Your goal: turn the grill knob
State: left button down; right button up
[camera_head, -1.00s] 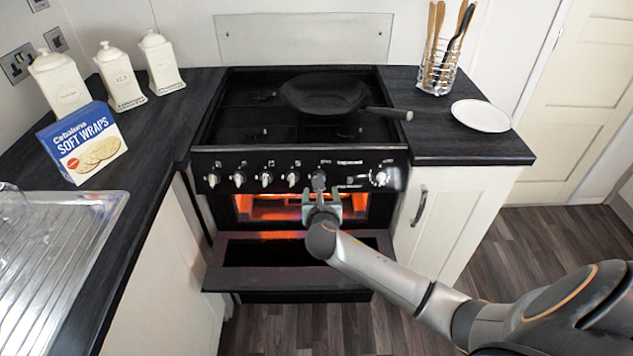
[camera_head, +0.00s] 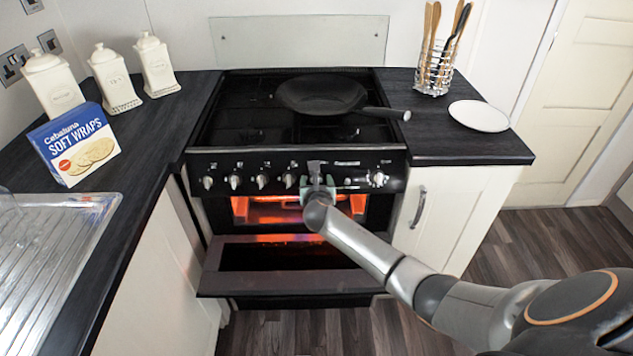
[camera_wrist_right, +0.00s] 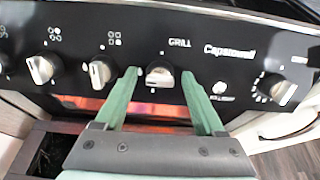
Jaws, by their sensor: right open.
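The grill knob (camera_wrist_right: 160,76) is a silver knob under the word GRILL on the cooker's black control panel (camera_wrist_right: 205,62). In the right wrist view my open right gripper (camera_wrist_right: 160,78) has one green finger on each side of the knob, with a gap on both sides. In the head view my right gripper (camera_head: 316,182) is at the panel and its wrist hides most of the knob. Below the panel the grill compartment (camera_head: 268,212) glows orange, with its door (camera_head: 215,283) folded down. My left gripper is not in view.
Other knobs (camera_head: 263,182) sit left of the grill knob, and a larger dial (camera_head: 377,180) sits to its right. A black pan (camera_head: 322,95) stands on the hob, its handle pointing right. The lowered door lies under my right arm.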

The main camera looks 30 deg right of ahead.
grip_shut()
dwell(0.5)
jog(key=shift+m, duration=0.3)
jog(key=m, duration=1.7)
jog(key=shift+m+g+b, duration=0.3)
jog(key=shift+g, duration=0.1)
jog(key=shift+d, duration=0.1)
